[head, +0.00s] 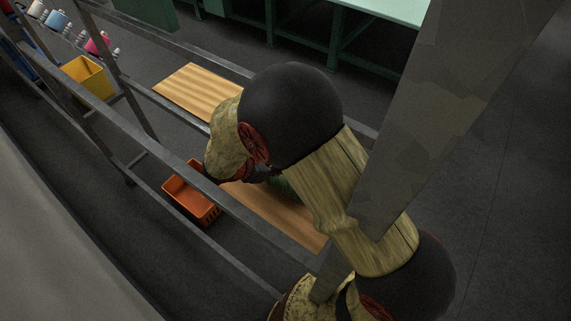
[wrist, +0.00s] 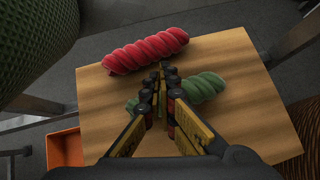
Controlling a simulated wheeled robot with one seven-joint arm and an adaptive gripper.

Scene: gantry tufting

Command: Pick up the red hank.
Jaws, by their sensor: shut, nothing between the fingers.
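The red hank (wrist: 146,50) is a twisted roll lying near the far edge of a wooden board (wrist: 245,95) in the wrist view, its left end at the board's edge. A green hank (wrist: 203,88) lies nearer, partly hidden behind my gripper's fingers. My gripper (wrist: 160,72) is shut and empty, with its fingertips between the two hanks in the picture, short of the red one. I cannot tell their height above the board. In the head view my arm hides the red hank.
An orange crate (head: 190,197) stands beside the board, left of it. Metal rails (head: 240,210) run along the board. A yellow bin (head: 87,78) and coloured spools (head: 58,20) are at the upper left. A green bench (head: 385,10) stands at the back.

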